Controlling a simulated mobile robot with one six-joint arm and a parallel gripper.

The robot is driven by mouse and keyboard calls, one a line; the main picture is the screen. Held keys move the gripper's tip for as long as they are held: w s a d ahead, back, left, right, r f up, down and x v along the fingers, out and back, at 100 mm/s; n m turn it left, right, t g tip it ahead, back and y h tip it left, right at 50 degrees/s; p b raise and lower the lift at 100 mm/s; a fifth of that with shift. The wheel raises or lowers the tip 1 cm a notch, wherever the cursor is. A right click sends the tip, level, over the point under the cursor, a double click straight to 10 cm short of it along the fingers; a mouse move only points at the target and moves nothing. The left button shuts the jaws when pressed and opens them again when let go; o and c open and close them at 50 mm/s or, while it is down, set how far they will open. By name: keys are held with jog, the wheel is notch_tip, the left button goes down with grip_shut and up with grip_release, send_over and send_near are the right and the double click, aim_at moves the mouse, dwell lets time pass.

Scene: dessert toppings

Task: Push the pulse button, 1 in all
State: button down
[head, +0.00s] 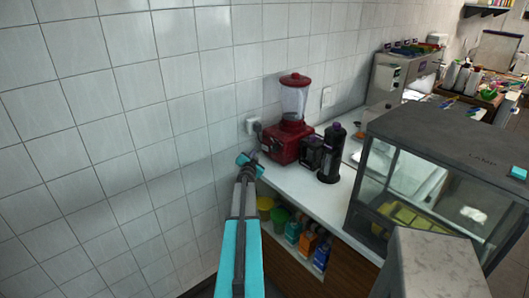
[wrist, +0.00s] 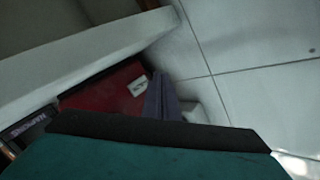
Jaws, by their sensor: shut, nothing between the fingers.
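A red blender (head: 283,148) with a clear jar stands on the white counter against the tiled wall in the head view. Its red base (wrist: 105,88) with a small pale label fills the middle left of the wrist view. I cannot make out the pulse button in either view. My gripper (head: 252,161) is at the left side of the blender, close to its base and near the wall. In the wrist view my gripper (wrist: 161,92) is shut and empty, its fingers pointing toward the base beside the label. I cannot tell whether it touches.
A white wall outlet (head: 253,125) is behind my gripper. Dark bottles (head: 331,155) stand right of the blender, and a glass display case (head: 430,185) is farther right. Cartons and cups (head: 279,219) sit on the shelf below the counter (head: 300,190). The wall is close on the left.

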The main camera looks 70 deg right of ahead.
jog(key=shift+s+d+b, duration=0.25)
jog(key=shift+s+d, duration=0.2)
jog(key=shift+d, duration=0.25)
jog(key=shift+s+d+b, duration=0.25)
jog(key=shift+s+d, duration=0.2)
jog(key=shift+d, duration=0.2)
jog(key=shift+s+d+b, duration=0.3)
jog(key=shift+s+d, duration=0.2)
jog(key=shift+d, duration=0.25)
dwell(2.6)
jog(key=shift+w+a, duration=0.1)
jog(key=shift+w+a+p, duration=0.4)
jog(key=shift+a+p, duration=0.2)
jog(key=shift+a, duration=0.05)
dwell(0.3)
jog(key=shift+w+a+r+p, duration=0.1)
jog(key=shift+w+a+p, duration=0.45)
jog(key=shift+a+p, duration=0.25)
jog(key=shift+w+a+p, duration=0.4)
jog(key=shift+a, duration=0.25)
jog(key=shift+w+a+p, duration=0.4)
jog(key=shift+a, duration=0.25)
